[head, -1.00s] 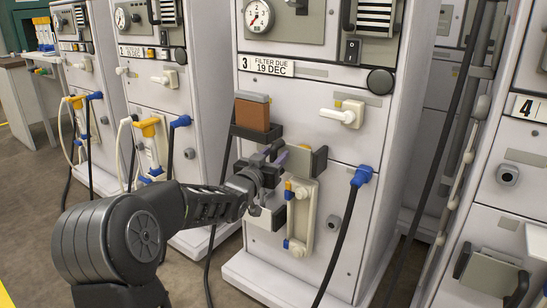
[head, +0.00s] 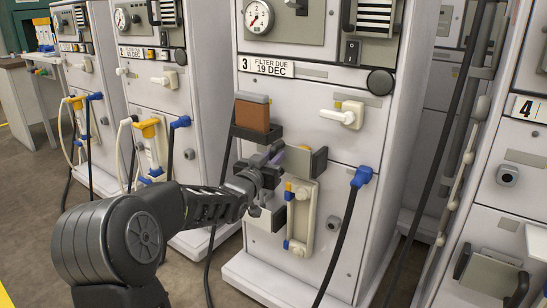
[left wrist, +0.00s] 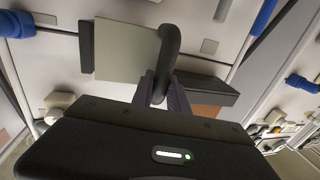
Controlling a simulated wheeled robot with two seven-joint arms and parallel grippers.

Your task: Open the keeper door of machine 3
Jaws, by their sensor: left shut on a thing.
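Machine 3 (head: 350,225), labelled "3 FILTER DUE 19 DEC", stands upright in the middle of the head view. On its front is a grey-green panel (head: 297,162), apparently the keeper door, with a dark block (head: 319,161) at its right side. The panel also shows in the left wrist view (left wrist: 125,62), beside a dark curved handle (left wrist: 169,50). My left gripper (head: 276,158) is shut on this handle, its fingers (left wrist: 160,92) around the handle's end. My arm and gripper hide the panel's left side in the head view. My right gripper is not in view.
A brown block in a dark holder (head: 252,116) sits just above my left gripper. A white bracket with yellow and blue fittings (head: 303,215) is below. A blue-ended black hose (head: 347,225) hangs to the right. Machine 4 (head: 520,170) stands at the right edge.

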